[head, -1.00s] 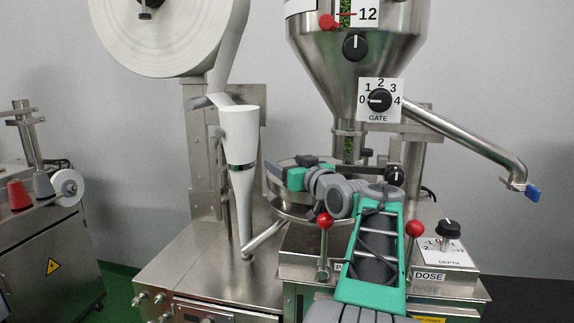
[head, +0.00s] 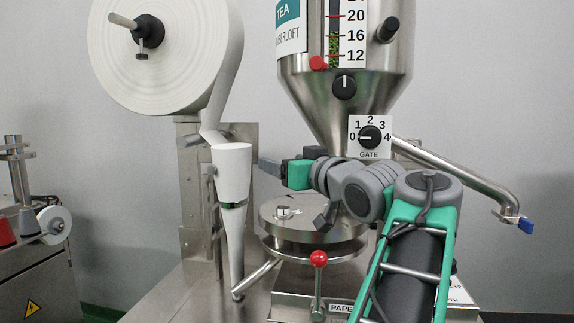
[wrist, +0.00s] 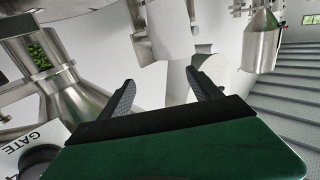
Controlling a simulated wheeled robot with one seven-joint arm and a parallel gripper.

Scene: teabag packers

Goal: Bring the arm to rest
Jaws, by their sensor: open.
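My gripper (head: 268,168) is raised in front of the teabag machine in the head view, pointing left, just right of the white forming cone (head: 232,172). In the wrist view its two dark fingers (wrist: 160,95) stand apart with nothing between them. My grey and green arm reaches up from the lower right and hides part of the machine behind it.
A steel hopper (head: 330,105) with a GATE dial (head: 369,137) stands behind my arm. A large paper roll (head: 165,35) hangs upper left. Below are a round steel dosing plate (head: 300,222) and a red-knobbed lever (head: 318,260). A steel chute (head: 460,178) slopes right.

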